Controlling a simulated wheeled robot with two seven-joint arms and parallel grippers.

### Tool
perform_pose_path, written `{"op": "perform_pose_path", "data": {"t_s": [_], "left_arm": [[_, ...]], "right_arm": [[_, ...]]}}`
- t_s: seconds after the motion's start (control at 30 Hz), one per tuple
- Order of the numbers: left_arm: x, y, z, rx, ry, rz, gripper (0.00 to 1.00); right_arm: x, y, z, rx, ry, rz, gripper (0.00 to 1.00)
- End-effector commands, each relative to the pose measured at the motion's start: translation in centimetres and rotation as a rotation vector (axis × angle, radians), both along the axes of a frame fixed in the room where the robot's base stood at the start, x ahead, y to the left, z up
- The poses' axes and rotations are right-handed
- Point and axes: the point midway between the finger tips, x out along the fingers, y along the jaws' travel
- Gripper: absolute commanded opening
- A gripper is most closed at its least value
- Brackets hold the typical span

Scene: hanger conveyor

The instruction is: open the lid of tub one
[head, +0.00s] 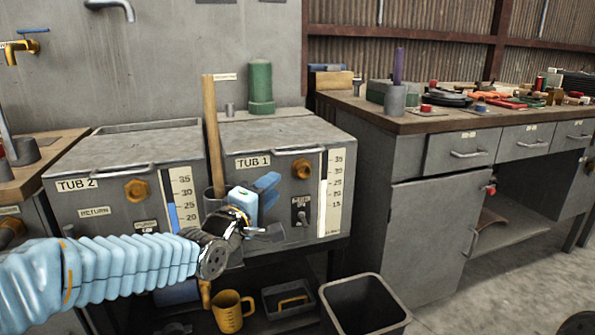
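Tub one (262,180) is a grey metal box labelled "TUB 1", with a brass fitting, a level scale and a small switch on its front. Its flat grey lid (285,130) lies shut on top. My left gripper (268,213) is in front of the tub's lower front face, below the lid edge. Its blue finger and darker lower finger look apart, with nothing visible between them. It hides part of the tub front. I cannot tell whether it touches the tub. My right gripper is not in view.
A wooden stick (212,125) stands upright in a holder between tub one and tub two (125,165). A green cylinder (261,85) stands behind the lid. A cluttered workbench (420,122) is at right. A yellow mug (230,312) and an open bin (362,283) are below.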

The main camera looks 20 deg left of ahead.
Motion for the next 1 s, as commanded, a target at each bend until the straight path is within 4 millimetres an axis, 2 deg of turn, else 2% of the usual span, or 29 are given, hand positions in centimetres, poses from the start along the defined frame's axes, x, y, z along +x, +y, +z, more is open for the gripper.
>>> {"op": "perform_pose_path", "data": {"t_s": [0.07,0.17,0.5,0.7,0.83,1.0], "left_arm": [[-0.4,0.3,1.7,-0.031,-0.035,0.000,0.36],[0.4,0.2,2.5,-0.043,-0.045,0.000,0.36],[7.7,-1.4,3.4,-0.042,-0.041,-0.002,0.36],[11.2,-2.0,3.8,-0.041,-0.041,0.000,0.36],[12.3,-2.3,3.9,-0.041,-0.041,-0.001,0.36],[12.7,-2.3,3.9,-0.041,-0.042,0.000,0.36]], "right_arm": [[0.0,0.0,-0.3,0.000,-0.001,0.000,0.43],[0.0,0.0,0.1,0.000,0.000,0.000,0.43],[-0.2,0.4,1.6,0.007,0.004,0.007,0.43],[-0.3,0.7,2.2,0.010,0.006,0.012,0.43],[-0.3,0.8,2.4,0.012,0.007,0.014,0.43],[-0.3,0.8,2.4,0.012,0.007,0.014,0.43]]}}
